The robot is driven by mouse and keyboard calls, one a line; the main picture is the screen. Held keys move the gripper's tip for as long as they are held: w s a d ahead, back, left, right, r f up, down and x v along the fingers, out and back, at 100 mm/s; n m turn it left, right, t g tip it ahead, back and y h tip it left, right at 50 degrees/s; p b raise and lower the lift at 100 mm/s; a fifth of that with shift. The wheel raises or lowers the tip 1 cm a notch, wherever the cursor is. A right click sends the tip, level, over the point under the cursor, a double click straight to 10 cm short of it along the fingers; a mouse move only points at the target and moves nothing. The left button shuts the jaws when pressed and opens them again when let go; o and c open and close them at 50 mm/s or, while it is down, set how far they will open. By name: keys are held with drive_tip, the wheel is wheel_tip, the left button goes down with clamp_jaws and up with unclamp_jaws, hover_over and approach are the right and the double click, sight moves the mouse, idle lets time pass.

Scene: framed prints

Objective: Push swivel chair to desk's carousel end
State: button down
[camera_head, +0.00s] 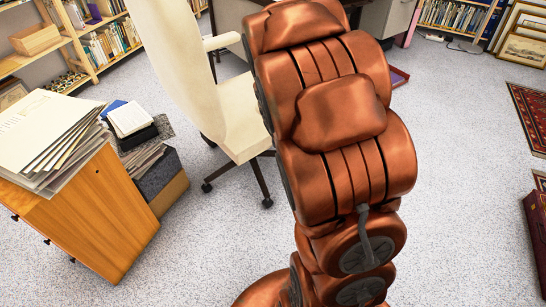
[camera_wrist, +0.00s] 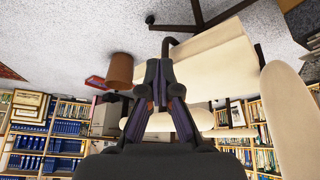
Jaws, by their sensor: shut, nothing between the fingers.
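The cream swivel chair (camera_head: 184,62) stands left of my copper arm in the head view, on a dark wheeled base. Its tall back is cut off by the top edge. In the wrist view, which is upside down, its cream seat (camera_wrist: 222,62) lies beyond and right of my fingers. My gripper (camera_wrist: 158,72) is shut and empty, its fingertips overlapping the seat's near side in the picture; I cannot tell whether they touch. The head view hides it behind the arm. A dark desk (camera_head: 231,14) shows partly behind the chair. I cannot make out a carousel.
A wooden cabinet (camera_head: 95,215) with stacked papers (camera_head: 45,135) stands at left, a box (camera_head: 163,180) beside it. A brown bin (camera_wrist: 120,70) shows in the wrist view. Bookshelves (camera_head: 105,45) line the back. Speckled floor is clear at right, up to a red rug (camera_head: 530,112).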

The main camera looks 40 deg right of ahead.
drive_tip(key=w+d+f+m+t+y+b, duration=0.1)
drive_tip(key=w+d+f+m+t+b, duration=0.25)
drive_tip(key=f, duration=0.65)
drive_tip(key=w+d+f+m+t+b, duration=0.1)
drive_tip(key=w+d+f+t+b, duration=0.25)
drive_tip(key=w+d+f, duration=0.45)
drive_tip(key=s+a+f+m+t+y+b, duration=0.1)
drive_tip(key=s+a+f+m+t+b, duration=0.35)
drive_tip(key=f+m+t, duration=0.3)
drive_tip(key=w+d+b, duration=0.2)
drive_tip(key=w+b, duration=0.2)
drive_tip(key=w, duration=0.9)
drive_tip(key=shift+w+d, duration=0.2)
drive_tip(key=shift+r, duration=0.15)
